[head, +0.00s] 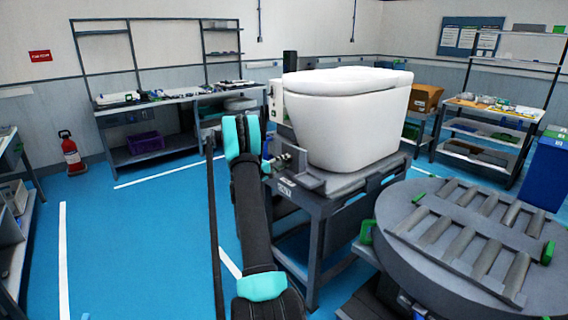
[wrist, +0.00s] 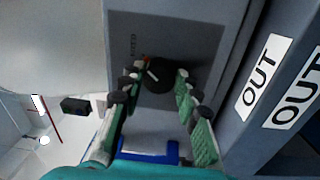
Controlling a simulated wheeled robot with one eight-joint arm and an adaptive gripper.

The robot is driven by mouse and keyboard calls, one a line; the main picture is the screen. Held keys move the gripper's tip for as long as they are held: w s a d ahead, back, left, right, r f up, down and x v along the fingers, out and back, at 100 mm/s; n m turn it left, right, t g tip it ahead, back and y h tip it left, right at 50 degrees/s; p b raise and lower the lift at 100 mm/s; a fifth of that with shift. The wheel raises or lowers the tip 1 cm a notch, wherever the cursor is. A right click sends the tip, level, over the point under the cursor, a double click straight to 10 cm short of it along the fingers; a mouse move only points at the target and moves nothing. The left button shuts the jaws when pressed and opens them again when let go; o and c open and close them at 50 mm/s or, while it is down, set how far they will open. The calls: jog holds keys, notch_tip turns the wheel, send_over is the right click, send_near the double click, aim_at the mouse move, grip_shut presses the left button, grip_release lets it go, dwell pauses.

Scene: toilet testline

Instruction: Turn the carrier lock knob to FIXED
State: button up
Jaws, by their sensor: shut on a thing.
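The carrier lock knob (wrist: 160,77) is a dark round knob with a pale pointer line, on a dark grey panel (wrist: 195,32) in the wrist view. Its pointer slants toward the upper left, near a small red mark. Faint lettering stands on the panel above left; I cannot read it surely. My gripper (wrist: 158,84) is shut on the knob, one green-padded finger on each side. In the head view my arm reaches toward the near left corner of the carrier stand (head: 320,207), which bears a white toilet (head: 345,115). The knob cannot be made out there.
An OUT label (wrist: 263,75) is on the grey frame right of the panel. A round roller table (head: 410,235) stands close on the right in the head view. Workbenches (head: 150,102) line the back wall. Blue floor (head: 130,240) is clear on the left.

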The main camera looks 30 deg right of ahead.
dwell(0.4)
jog(key=o, duration=1.2)
jog(key=shift+c, duration=0.2)
jog(key=shift+a, duration=0.1)
jog(key=s+a, duration=0.1)
jog(key=a, duration=1)
jog(key=shift+a+f, duration=0.3)
jog(key=shift+a, duration=0.1)
